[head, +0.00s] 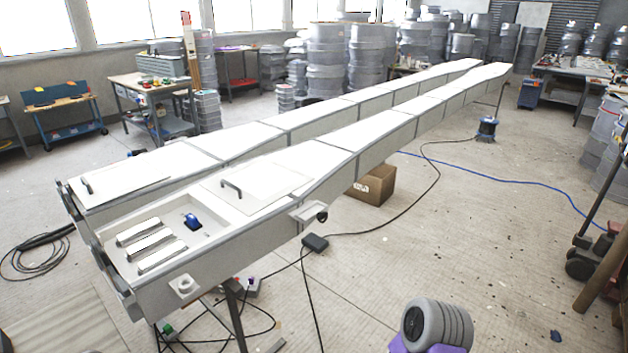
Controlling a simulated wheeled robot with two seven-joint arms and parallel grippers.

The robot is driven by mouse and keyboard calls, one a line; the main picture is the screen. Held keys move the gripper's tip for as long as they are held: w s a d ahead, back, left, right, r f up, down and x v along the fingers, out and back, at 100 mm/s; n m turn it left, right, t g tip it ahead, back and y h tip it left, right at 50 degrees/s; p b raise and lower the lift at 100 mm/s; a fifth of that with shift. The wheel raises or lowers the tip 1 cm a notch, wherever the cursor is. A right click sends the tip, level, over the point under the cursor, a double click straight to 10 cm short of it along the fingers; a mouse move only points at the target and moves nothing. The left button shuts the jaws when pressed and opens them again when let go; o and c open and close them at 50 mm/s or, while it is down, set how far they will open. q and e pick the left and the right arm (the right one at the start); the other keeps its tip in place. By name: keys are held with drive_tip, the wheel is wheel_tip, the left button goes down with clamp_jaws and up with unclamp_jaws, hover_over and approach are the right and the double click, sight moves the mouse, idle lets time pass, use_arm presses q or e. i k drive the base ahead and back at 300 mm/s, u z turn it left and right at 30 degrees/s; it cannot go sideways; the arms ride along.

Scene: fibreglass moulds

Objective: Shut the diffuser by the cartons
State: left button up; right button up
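I cannot pick out a diffuser for certain in the head view. One brown cardboard carton (375,184) stands on the floor under the nearer long white beam (330,157). Its upper part is hidden by the beam. No other carton is clear to me. Neither of my grippers shows, so I cannot tell how they stand to anything. A grey ribbed cylinder with a dark round end and purple parts (450,325) juts in at the bottom edge; I cannot tell whether it is a part of me.
A second long beam (190,160) runs alongside. The nearer one has an open recess with metal bars (150,240) and a handled panel (255,183). Black cables (380,230) and a blue cable cross the floor. Open floor (500,240) lies at the right, a wheeled jack (590,255) at its edge.

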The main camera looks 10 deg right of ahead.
sight(249, 187)
drive_tip(key=z, duration=0.4)
drive_tip(key=i, duration=1.35)
drive_tip(key=z, duration=0.05)
